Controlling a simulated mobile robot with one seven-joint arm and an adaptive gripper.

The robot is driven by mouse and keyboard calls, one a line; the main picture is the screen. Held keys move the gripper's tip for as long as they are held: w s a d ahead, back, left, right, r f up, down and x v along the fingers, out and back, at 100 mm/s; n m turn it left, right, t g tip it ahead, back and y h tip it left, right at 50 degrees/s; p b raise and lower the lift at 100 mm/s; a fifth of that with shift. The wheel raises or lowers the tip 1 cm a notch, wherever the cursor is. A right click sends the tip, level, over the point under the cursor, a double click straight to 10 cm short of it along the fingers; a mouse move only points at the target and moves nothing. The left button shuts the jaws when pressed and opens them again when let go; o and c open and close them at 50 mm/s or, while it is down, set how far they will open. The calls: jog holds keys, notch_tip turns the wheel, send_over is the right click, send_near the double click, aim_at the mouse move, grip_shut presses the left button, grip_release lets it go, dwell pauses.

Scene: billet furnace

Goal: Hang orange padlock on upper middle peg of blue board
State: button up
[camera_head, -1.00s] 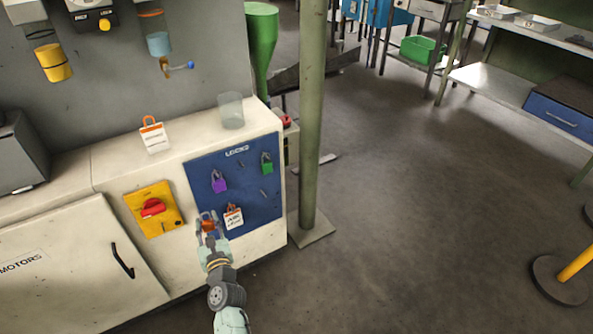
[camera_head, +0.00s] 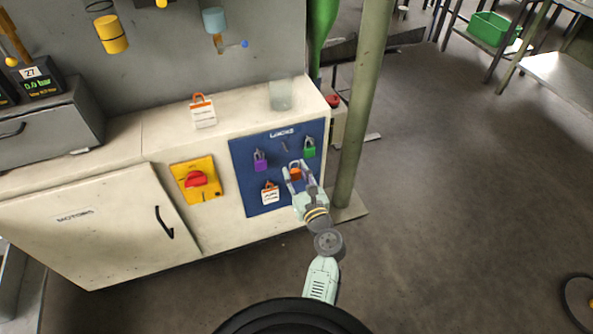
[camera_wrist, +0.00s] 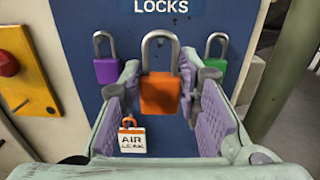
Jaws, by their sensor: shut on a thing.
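The orange padlock (camera_head: 295,174) is held upright between the fingers of my gripper (camera_head: 298,181), in front of the blue board (camera_head: 242,176). In the wrist view the orange padlock (camera_wrist: 160,94) fills the space between the purple finger pads of my gripper (camera_wrist: 161,88), its shackle up. In the head view the upper middle peg (camera_head: 284,146) shows bare, between a purple padlock (camera_head: 260,164) on the left and a green padlock (camera_head: 309,151) on the right. In the wrist view that peg cannot be made out behind the padlock.
An orange-clasped "AIR LEAK" tag (camera_wrist: 132,140) hangs low on the board, left of my gripper. A yellow plate with a red switch (camera_head: 196,180) is left of the board. A green post (camera_head: 362,110) stands close on the right. Open floor lies beyond it.

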aim_at(283, 149)
jog(key=shift+f+b+x, duration=0.25)
jog(key=shift+b+x, duration=0.05)
jog(key=shift+x, duration=1.15)
jog(key=shift+f+b+x, duration=0.25)
jog(key=shift+b+x, duration=0.05)
jog(key=shift+x, duration=1.1)
jog(key=shift+f+b+x, duration=0.3)
jog(key=shift+x, duration=1.15)
jog(key=o, duration=1.3)
